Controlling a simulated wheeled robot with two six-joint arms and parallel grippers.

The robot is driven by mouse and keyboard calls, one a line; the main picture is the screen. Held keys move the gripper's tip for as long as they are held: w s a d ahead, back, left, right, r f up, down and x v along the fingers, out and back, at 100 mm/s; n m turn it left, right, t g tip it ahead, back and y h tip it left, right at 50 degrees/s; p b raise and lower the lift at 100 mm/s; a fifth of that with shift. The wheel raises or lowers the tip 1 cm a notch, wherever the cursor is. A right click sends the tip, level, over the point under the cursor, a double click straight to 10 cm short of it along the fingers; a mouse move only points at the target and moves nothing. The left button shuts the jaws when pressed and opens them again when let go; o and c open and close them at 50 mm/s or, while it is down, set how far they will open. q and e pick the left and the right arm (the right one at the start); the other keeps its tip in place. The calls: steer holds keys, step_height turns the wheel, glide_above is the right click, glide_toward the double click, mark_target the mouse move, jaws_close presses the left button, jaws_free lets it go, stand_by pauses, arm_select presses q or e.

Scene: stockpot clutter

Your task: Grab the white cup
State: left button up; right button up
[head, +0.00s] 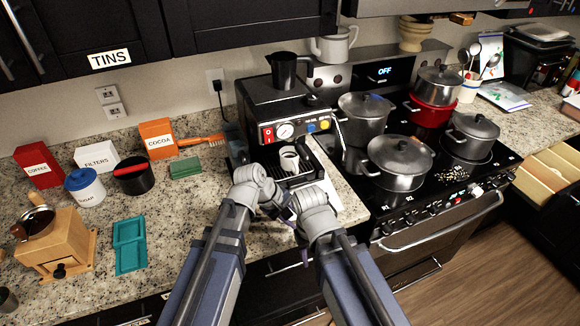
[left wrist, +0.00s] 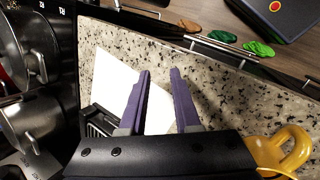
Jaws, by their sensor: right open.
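The white cup (head: 289,158) stands upright under the spout of the black coffee machine (head: 283,113) in the head view; it does not show in the left wrist view. My right gripper (head: 291,212) is in front of the machine, nearer to me than the cup and apart from it, partly hidden by my own wrists. It is open. My left gripper shows in the left wrist view (left wrist: 161,72), its two purple fingers apart with nothing between them, over a white sheet (left wrist: 112,82). In the head view its fingers are mostly hidden behind the wrists.
Pots stand on the stove (head: 415,190) to the right. A black jug (head: 287,70) stands on the machine. A sugar jar (head: 85,187), cocoa box (head: 157,138) and wooden grinder (head: 58,243) stand to the left. A yellow looped object (left wrist: 285,152) shows in the left wrist view.

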mark_target(304, 177)
arm_select(q)
steer(key=w+n+t+h+b, duration=0.1)
steer(key=w+n, duration=0.2)
steer(key=w+r+n+t+h+b, duration=0.1)
steer(key=w+n, duration=0.2)
steer(key=w+r+n+t+h, duration=0.1)
steer(key=w+n+h, duration=0.1)
steer(key=w+n, duration=0.1)
steer(key=shift+w+a+b, duration=0.1)
steer(key=shift+w+b, duration=0.1)
steer(key=shift+b, duration=0.2)
steer(key=shift+w+a+r+n+t+h+b, duration=0.1)
steer(key=shift+w+r+n+t+h+b, duration=0.25)
steer(key=shift+w+n, duration=0.85)
steer(key=shift+w+a+r+n+t+h+b, duration=0.15)
steer(key=shift+w+r+n+t+b, duration=0.4)
steer(key=shift+w+n, duration=0.65)
steer(key=shift+w+r+n+t+h+b, duration=0.35)
steer(key=shift+w+n+t, duration=0.25)
steer(key=shift+w+n, duration=0.6)
steer(key=shift+d+f, duration=0.2)
steer(key=shift+f, duration=0.1)
steer(key=b+x, duration=0.1)
steer(key=x, duration=0.1)
steer(key=b+x, duration=0.1)
steer(key=x, duration=0.1)
steer(key=shift+s+d+f+b, duration=0.1)
steer(key=shift+s+f+b, duration=0.05)
steer(key=shift+f+b, duration=0.2)
steer(key=shift+d, duration=0.15)
